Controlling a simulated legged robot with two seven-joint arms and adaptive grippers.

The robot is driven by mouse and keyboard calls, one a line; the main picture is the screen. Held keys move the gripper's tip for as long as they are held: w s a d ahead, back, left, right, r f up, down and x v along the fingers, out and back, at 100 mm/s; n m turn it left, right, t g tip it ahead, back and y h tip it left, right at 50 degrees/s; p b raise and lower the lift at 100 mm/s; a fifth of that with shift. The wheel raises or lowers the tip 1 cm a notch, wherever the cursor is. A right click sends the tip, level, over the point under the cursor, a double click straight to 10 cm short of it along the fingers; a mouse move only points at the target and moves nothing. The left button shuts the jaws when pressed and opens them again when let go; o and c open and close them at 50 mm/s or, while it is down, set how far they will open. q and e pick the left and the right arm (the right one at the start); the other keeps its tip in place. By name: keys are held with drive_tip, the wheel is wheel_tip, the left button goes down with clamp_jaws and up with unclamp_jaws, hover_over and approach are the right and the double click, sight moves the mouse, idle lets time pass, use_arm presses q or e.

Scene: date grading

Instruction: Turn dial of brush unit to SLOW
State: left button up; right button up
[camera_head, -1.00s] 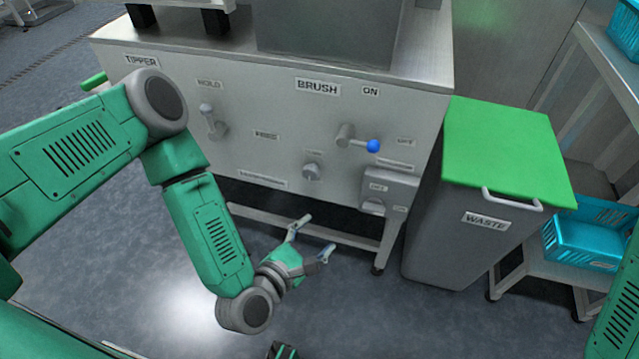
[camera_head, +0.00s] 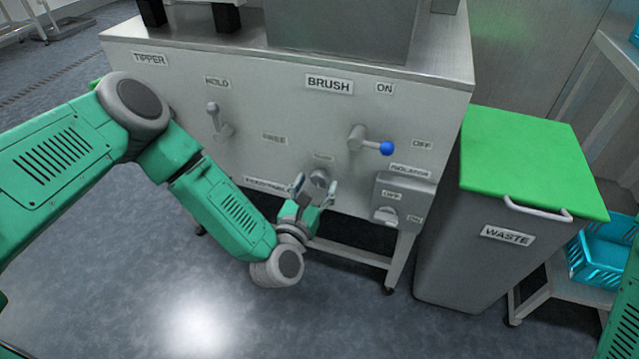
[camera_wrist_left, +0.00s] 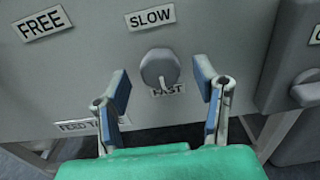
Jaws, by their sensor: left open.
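The brush unit (camera_head: 250,120) is a grey metal cabinet with a BRUSH label on its front. Its small grey round dial (camera_head: 319,177) sits low on that front; in the left wrist view the dial (camera_wrist_left: 160,68) has a SLOW label (camera_wrist_left: 151,18) above it and a FAST label (camera_wrist_left: 168,90) below, partly covered by the dial. The dial's raised grip slants toward the FAST label. My left gripper (camera_head: 313,190) is open, its blue-padded fingertips (camera_wrist_left: 162,85) either side of the dial and just short of it, not visibly touching. My right gripper is out of view.
A blue-knobbed lever (camera_head: 386,148) sticks out to the upper right of the dial. The isolator box (camera_head: 402,190) stands right of it, and a HOLD/FREE lever (camera_head: 216,118) left. A waste bin (camera_head: 480,250) with a green lid stands to the right.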

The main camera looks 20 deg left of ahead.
use_arm(q)
drive_tip(key=shift+w, duration=1.2)
drive_tip(key=c, duration=1.2)
